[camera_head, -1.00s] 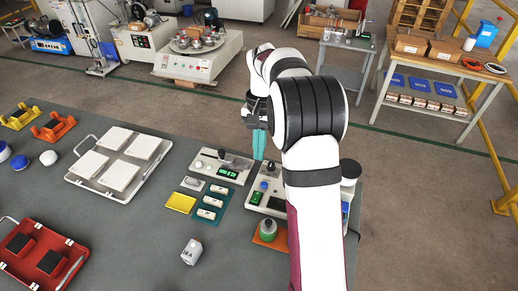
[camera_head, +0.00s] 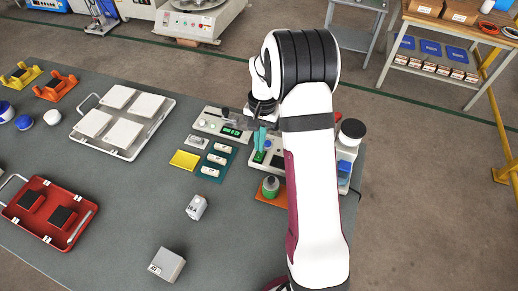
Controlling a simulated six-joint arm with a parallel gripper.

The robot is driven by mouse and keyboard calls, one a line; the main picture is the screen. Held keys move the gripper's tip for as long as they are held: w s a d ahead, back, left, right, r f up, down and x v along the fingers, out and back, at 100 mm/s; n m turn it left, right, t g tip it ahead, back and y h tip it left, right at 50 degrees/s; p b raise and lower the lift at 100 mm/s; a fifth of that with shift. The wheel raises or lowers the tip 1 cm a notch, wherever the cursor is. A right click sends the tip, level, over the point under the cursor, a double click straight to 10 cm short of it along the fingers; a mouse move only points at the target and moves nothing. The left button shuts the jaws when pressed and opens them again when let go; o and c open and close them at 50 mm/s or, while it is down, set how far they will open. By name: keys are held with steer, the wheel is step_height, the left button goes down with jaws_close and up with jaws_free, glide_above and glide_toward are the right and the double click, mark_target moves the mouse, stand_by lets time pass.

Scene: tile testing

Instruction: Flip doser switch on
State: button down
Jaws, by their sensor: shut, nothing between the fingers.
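My gripper (camera_head: 259,141) has teal fingers, shut and empty, pointing down over a light grey bench device (camera_head: 256,170). This device has a green part just below the fingertips; my arm hides its right side. I cannot tell whether the fingertips touch it. A second light grey device (camera_head: 207,124) with a green-lit display stands just left of the gripper. No label shows which one is the doser, and the switch position is too small to tell.
A white tray of tiles (camera_head: 151,126) is farther left. The table's front middle holds two small grey blocks.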

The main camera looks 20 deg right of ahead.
mark_target(259, 158)
steer(key=shift+s+a+f, duration=0.1)
steer(key=shift+f, duration=0.7)
steer(key=shift+s+a+f, duration=0.1)
steer(key=shift+f, duration=0.7)
steer(key=shift+f, duration=0.2)
steer(key=shift+w+d+r, duration=0.15)
steer(key=shift+w+d, duration=0.4)
